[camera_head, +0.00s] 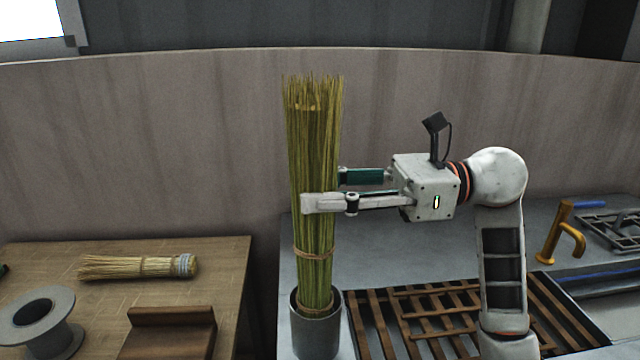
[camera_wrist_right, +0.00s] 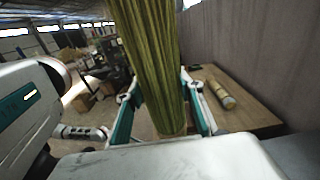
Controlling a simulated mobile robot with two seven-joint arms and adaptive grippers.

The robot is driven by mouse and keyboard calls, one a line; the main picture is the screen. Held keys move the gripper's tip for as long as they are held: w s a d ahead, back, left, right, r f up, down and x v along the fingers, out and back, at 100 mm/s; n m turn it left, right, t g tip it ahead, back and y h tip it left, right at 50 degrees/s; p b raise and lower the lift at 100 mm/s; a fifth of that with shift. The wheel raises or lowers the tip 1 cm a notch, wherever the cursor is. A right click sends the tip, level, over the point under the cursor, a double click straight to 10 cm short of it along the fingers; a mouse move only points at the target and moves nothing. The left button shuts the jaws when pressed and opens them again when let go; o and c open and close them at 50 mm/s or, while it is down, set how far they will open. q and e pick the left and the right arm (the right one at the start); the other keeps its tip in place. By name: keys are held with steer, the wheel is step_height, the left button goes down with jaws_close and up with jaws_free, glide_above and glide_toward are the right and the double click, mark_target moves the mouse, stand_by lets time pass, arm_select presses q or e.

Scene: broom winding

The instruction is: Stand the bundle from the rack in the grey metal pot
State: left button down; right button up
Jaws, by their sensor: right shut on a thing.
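The bundle (camera_head: 315,235) is a tall sheaf of green-yellow stalks, tied with bands low down and near its foot. It stands nearly upright, leaning slightly. Its foot is within the mouth of the grey metal pot (camera_head: 317,338); whether it touches the pot's bottom is hidden. My right gripper (camera_head: 325,190) comes in from the right and is shut around the bundle's middle. In the right wrist view the bundle (camera_wrist_right: 150,60) fills the space between the fingers (camera_wrist_right: 163,120). My left gripper is not visible in the head view.
The slatted rack (camera_head: 430,320) lies right of the pot on the grey bench (camera_head: 370,250). A yellow clamp (camera_head: 558,235) stands farther right. On the wooden table (camera_head: 225,262) at left are a short brush (camera_head: 135,266), a grey spool (camera_head: 38,312) and a brown block (camera_head: 168,335).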

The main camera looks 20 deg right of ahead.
steer(key=shift+f, duration=0.25)
steer(key=o, duration=1.2)
steer(key=shift+d, duration=0.1)
steer(key=v, duration=1.2)
steer(key=shift+s, duration=0.1)
steer(key=shift+r, duration=0.1)
